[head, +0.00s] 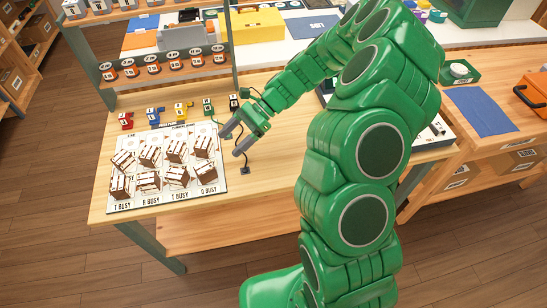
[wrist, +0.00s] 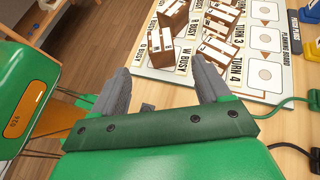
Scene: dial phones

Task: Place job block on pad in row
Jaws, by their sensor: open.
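The planning board (wrist: 280,72) lies on the wooden table and shows in the head view (head: 146,204). Several brown-and-white job blocks stand on it in rows, such as one at the front right (head: 207,171) and one by the "W BUSY" label (wrist: 160,47). Empty pads with printed circles (wrist: 265,41) show along one side of the board. My gripper (head: 232,142) is open just right of the board, above the table; in the wrist view its grey fingers (wrist: 160,88) are apart, with no job block between them. A small dark piece (head: 245,170) lies on the table near the fingertips.
Small coloured phones, including red (head: 125,121), blue (head: 153,117) and yellow (head: 182,111), stand behind the board. A green cable (wrist: 290,101) runs beside it. Orange round items (head: 153,63) line a shelf behind. A blue mat (head: 482,110) lies on the right bench.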

